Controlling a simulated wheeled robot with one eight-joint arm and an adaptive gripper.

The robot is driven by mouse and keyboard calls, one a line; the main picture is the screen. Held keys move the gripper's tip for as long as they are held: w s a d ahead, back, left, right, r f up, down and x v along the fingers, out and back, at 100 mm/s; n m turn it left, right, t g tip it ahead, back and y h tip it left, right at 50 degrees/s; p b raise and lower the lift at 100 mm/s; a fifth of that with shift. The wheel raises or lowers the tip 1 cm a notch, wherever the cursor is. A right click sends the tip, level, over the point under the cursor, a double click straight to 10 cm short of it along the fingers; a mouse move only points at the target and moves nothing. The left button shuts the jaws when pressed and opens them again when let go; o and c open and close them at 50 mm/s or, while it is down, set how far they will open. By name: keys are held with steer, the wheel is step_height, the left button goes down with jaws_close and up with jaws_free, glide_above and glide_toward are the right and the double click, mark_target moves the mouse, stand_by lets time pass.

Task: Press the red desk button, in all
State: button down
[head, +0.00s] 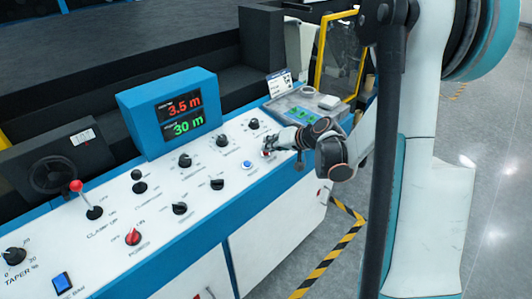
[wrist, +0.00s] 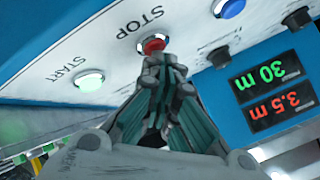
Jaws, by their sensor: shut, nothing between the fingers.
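The red button (wrist: 152,44) sits in a pale ring on the white panel, beside the printed word STOP, in the wrist view. My gripper (wrist: 164,66) is shut and empty, its fingertips just below the button in the picture and overlapping its lower edge. I cannot tell whether they touch it. In the head view my gripper (head: 272,147) is down at the right part of the desk panel (head: 228,165), and it mostly hides the red button there.
A green button (wrist: 88,80) marked START and a blue button (wrist: 229,8) flank the red one. Black knobs (head: 217,184) and a red-topped lever (head: 77,187) stand on the panel. A display box (head: 168,110) reads 3.5 m and 30 m. A grey tray (head: 305,103) lies beyond.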

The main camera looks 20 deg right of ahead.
stand_by(0.6)
steer(key=shift+s+r+p, duration=0.1)
steer(key=shift+r+p, duration=0.3)
steer(key=shift+r, duration=0.3)
steer(key=r+p, duration=0.2)
steer(key=r, duration=0.1)
steer(key=r+p, duration=0.1)
steer(key=r, duration=0.1)
steer(key=shift+s+d, duration=0.15)
steer(key=shift+s, duration=0.25)
stand_by(0.5)
